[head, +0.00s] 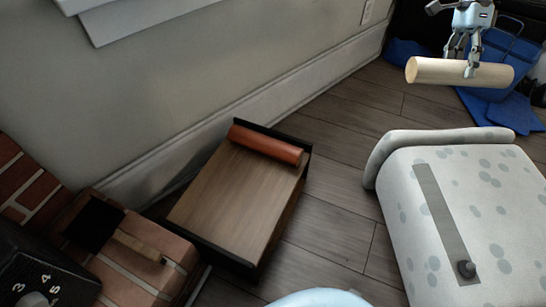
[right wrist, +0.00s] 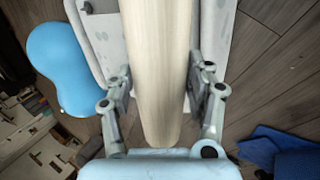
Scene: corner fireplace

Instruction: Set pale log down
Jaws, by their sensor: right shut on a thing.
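The pale log (head: 440,71) is held up at the top right of the head view. My right gripper (head: 471,68) is shut on it near its middle. In the right wrist view the pale log (right wrist: 158,70) runs lengthwise between the two fingers of my right gripper (right wrist: 160,95). A reddish-orange log (head: 265,145) lies along the far end of a low wooden box with a dark frame (head: 235,200). The box top is bare in front of that log. My left gripper is not in view.
A pale spotted cushioned seat (head: 500,215) with a grey strip stands at the right. Blue fabric (head: 408,50) lies beyond the held log. Brickwork (head: 130,260) with a small black shovel (head: 95,222) is at lower left. Wooden floor (head: 340,150) is clear between box and seat.

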